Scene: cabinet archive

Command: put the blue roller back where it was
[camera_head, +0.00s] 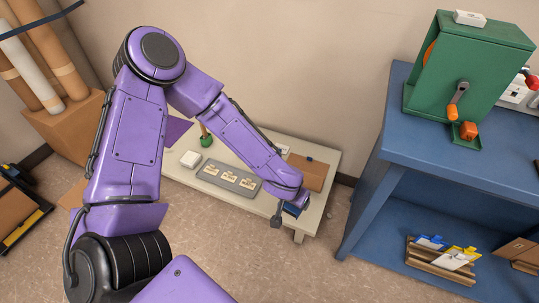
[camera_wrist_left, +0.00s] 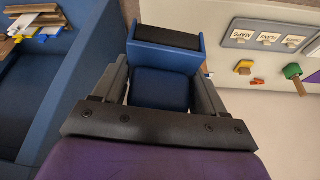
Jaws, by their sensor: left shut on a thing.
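The blue roller (camera_wrist_left: 160,90), a blue block with a dark face on one end, is between the fingers of my left gripper (camera_wrist_left: 162,85) in the left wrist view. The gripper is shut on it. In the head view a small dark-blue part of the roller (camera_head: 292,209) shows beside my left gripper (camera_head: 283,212), at the front right edge of the low pale table (camera_head: 258,216). Much of the roller is hidden there by the gripper and wrist. I cannot tell whether it touches the table. My right gripper is not in view.
A grey strip with labelled cards (camera_head: 212,170), a white block (camera_head: 190,159), a green-based wooden-handled tool (camera_head: 206,141) and a brown board (camera_head: 312,174) are on the table. A blue shelf unit (camera_head: 420,148) with a green cranked machine (camera_head: 462,70) stands to the right.

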